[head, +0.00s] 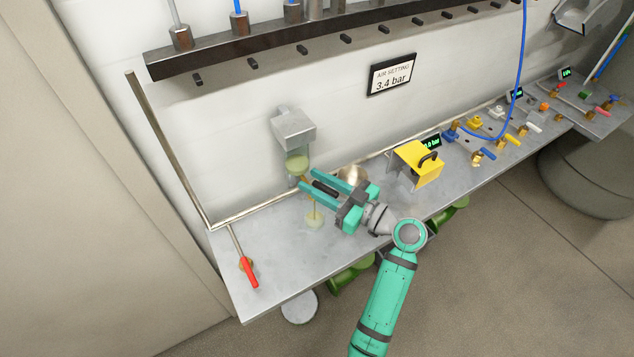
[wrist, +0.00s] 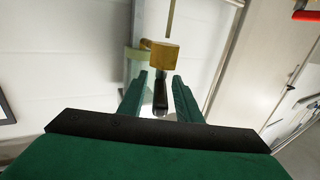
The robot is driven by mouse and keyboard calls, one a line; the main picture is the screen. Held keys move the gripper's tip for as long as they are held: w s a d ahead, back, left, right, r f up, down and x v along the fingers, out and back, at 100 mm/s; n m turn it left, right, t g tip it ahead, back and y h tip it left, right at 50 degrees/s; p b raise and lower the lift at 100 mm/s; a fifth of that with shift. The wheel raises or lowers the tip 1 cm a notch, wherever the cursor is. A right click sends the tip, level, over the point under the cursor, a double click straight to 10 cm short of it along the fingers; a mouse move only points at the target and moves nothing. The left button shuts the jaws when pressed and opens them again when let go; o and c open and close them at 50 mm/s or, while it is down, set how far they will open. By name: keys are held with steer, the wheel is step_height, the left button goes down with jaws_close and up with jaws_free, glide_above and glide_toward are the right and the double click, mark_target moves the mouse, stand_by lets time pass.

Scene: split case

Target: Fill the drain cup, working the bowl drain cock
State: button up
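The filter unit (head: 295,128) is a grey block on the wall with a yellowish bowl (head: 297,163) under it. A small pale yellow cup (head: 313,215) stands on the bench below, partly hidden by my gripper; its fill level is unclear. My gripper (head: 322,179) is open at the bowl drain cock. In the wrist view, the cock's brass body (wrist: 165,57) is just beyond the fingertips, and its black lever (wrist: 160,95) lies between the fingers with gaps showing. A thin olive line (wrist: 170,18) leaves the brass body; I cannot tell whether it is liquid.
A yellow box (head: 417,165) with a black handle stands right of my gripper, with several small valves beyond. A sign (head: 391,75) reads 3.4 bar.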

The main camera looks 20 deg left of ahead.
mark_target(338, 195)
steer(key=d, duration=0.3)
steer(key=s+d, duration=0.1)
steer(key=d, duration=0.3)
steer(key=s+d, duration=0.1)
steer(key=d, duration=0.2)
steer(key=shift+d, duration=0.3)
